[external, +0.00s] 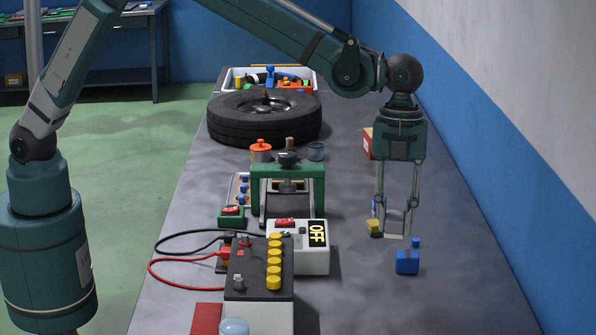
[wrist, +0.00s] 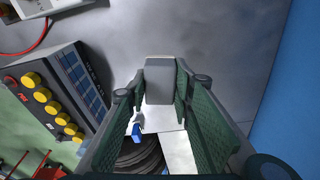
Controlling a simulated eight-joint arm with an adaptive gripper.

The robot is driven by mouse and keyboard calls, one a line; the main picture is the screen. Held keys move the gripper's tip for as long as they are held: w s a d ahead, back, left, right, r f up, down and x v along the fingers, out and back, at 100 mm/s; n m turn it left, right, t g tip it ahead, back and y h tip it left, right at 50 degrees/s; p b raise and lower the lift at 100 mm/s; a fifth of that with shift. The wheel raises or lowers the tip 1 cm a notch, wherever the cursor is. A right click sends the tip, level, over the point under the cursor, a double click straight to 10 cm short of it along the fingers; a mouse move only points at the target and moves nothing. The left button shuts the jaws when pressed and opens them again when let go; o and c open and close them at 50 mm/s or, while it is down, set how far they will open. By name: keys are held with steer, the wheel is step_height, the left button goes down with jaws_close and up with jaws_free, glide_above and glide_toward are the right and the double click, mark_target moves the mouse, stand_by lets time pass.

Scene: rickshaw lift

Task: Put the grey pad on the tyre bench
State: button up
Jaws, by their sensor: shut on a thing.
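My gripper (external: 397,222) points down over the right half of the grey bench (external: 430,300), the one that bears the black tyre (external: 235,130). Its fingers are shut on the grey pad (external: 397,217), a small pale grey block between the fingertips. The pad also shows in the wrist view (wrist: 160,78), gripped between the green finger faces. It is low over the bench, and I cannot tell whether it touches the surface. The tyre lies flat at the far end, in front of a tray.
A blue block (external: 407,262) and a small blue cube (external: 416,243) are just in front of my gripper; a yellow piece (external: 375,227) is beside it. The green press (external: 288,180), OFF box (external: 310,255) and battery (external: 258,270) stand left. The right-front bench is mostly clear.

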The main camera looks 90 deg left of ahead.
mark_target(395, 215)
steer(key=r, duration=0.4)
steer(key=shift+a, duration=0.4)
steer(key=s+a+r, duration=0.1)
steer(key=s+a, duration=0.4)
steer(key=a, duration=0.8)
steer(key=s+a+n, duration=0.1)
steer(key=s+a, duration=0.3)
steer(key=a, duration=0.9)
steer(key=s+a+r, duration=0.1)
steer(key=s+a, duration=0.4)
steer(key=a, duration=0.8)
steer(key=s+a+f, duration=0.1)
steer(key=s+a, duration=0.6)
steer(key=s, duration=0.4)
steer(key=s+a+f+n+b, duration=0.1)
steer(key=s+a, duration=0.7)
steer(key=s, duration=0.3)
steer(key=s+a, duration=0.7)
steer(key=s, duration=0.5)
step_height(395, 215, down, 11)
steer(key=shift+w, duration=0.25)
steer(key=shift+a+f, duration=0.1)
steer(key=shift+f+b, duration=0.35)
steer(key=shift+f, duration=2.6)
